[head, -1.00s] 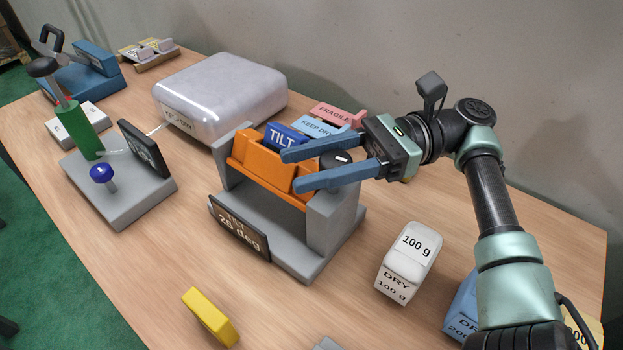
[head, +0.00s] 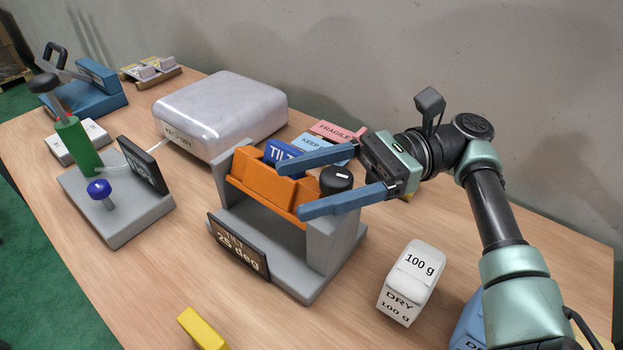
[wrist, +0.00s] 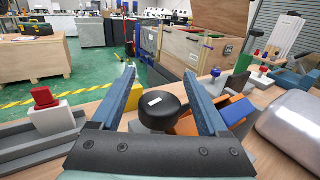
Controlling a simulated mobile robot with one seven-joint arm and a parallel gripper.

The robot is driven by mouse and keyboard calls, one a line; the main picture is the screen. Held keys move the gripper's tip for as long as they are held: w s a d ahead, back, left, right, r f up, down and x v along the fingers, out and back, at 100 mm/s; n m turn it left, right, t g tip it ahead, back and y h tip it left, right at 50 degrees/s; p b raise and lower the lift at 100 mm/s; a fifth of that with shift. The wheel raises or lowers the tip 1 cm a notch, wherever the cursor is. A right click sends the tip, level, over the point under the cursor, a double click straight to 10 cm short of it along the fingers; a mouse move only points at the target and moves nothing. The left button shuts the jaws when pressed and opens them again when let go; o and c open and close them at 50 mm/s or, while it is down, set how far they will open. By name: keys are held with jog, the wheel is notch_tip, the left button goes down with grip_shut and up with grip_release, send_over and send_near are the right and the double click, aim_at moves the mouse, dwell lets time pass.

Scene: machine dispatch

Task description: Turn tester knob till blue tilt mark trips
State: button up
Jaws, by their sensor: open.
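The tilt tester (head: 328,235) is a grey stand with an orange cradle (head: 262,184) and a dark sign (head: 238,246) reading "TILT 25 deg". A blue block marked "TILT" (head: 283,154) sits in the cradle, partly hidden by a finger; no tripped mark can be made out. The black round knob (head: 336,178) is on the tester's right post. It also shows in the wrist view (wrist: 158,112), with a white mark on top. My gripper (head: 322,182) is open, its two blue fingers on either side of the knob, with gaps visible in the wrist view.
A white "100 g" bag (head: 410,283) stands right of the tester, and a yellow block (head: 202,329) lies in front. A grey sealer-like box (head: 222,108) and labels (head: 332,132) are behind. A stand with a blue knob (head: 99,189) is at left.

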jog(key=shift+r, duration=0.1)
notch_tip(320, 180, up, 10)
jog(key=p, duration=0.1)
jog(key=shift+p, duration=0.4)
